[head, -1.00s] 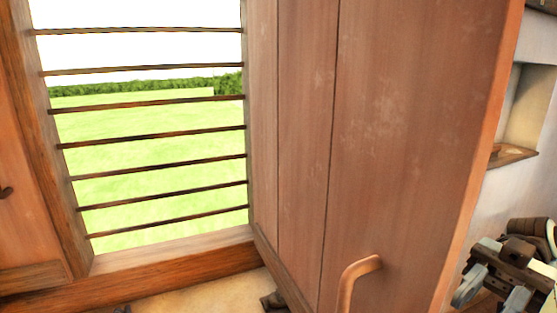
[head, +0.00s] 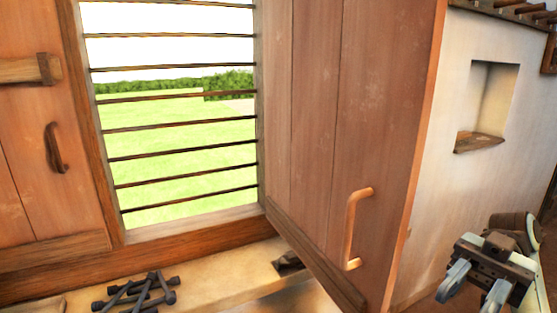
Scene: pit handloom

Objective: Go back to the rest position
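My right gripper (head: 474,284) is in the lower right of the head view. Its two pale fingers are spread apart with nothing between them. It is to the right of the open wooden shutter (head: 340,130) and apart from its curved handle (head: 352,228). My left gripper is not in view.
The barred window (head: 175,110) opens onto a lawn. A second shutter (head: 40,150) with a dark handle stands at the left. Dark rods (head: 140,291) lie on the ledge (head: 220,270) below. A wall niche (head: 487,105) is at the right.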

